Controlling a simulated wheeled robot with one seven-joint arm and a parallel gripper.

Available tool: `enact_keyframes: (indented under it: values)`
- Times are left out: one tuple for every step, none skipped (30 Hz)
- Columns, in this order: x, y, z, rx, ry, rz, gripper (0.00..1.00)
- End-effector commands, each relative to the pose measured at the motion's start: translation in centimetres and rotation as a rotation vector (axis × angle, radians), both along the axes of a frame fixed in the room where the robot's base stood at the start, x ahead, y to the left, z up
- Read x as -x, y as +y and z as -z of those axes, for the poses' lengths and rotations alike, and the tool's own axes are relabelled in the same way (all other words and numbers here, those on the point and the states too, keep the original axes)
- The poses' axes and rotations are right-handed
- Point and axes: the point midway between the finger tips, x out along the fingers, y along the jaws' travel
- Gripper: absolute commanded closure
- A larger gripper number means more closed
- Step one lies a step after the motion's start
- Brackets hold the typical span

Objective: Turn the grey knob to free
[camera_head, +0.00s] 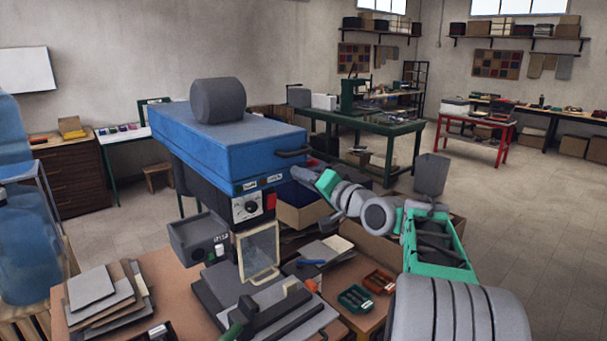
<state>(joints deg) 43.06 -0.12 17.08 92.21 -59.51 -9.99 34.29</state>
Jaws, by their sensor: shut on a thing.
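The machine has a blue housing (225,140) with a big grey cylinder (217,101) on top. Two small labels (262,182) sit on its lower front, too small to read. My arm comes in from the lower right. My gripper (303,174) is at the right end of the machine's head, just under the black handle (293,153). It is shut on the grey knob there. The knob is hidden by the gripper, so its setting cannot be read.
A grey control box (198,237) juts out at the machine's left, and a framed clear guard (258,254) hangs below. Grey sheets (92,287) and small trays (355,298) lie on the brown bench. Cardboard boxes (300,214) stand behind. Open floor (540,210) lies right.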

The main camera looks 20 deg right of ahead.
Motion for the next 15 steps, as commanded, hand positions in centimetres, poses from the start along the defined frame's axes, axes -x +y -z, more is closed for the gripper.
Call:
enact_keyframes:
  values:
    - [0.00,0.03,-0.16,-0.033,0.009,-0.001,1.00]
    - [0.00,0.03,-0.14,-0.053,0.015,-0.001,1.00]
    - [0.00,0.02,-0.12,-0.077,0.021,-0.001,1.00]
    - [-0.01,0.01,-0.11,-0.094,0.026,-0.001,1.00]
    - [-0.01,0.01,-0.09,-0.110,0.030,-0.001,1.00]
    - [-0.01,0.01,-0.07,-0.129,0.035,-0.001,1.00]
    - [-0.01,0.00,-0.06,-0.143,0.039,-0.001,1.00]
    - [-0.01,0.00,-0.05,-0.155,0.042,-0.001,1.00]
    - [-0.01,0.00,-0.04,-0.169,0.046,-0.001,1.00]
    - [-0.01,0.00,-0.03,-0.180,0.048,0.000,1.00]
    - [-0.01,-0.01,-0.02,-0.188,0.050,0.000,1.00]
    - [-0.01,0.00,-0.01,-0.197,0.053,0.000,1.00]
    - [-0.01,0.00,0.01,-0.203,0.054,0.000,1.00]
    - [-0.01,0.00,0.01,-0.209,0.056,0.000,1.00]
    - [-0.01,0.00,0.02,-0.214,0.057,0.000,1.00]
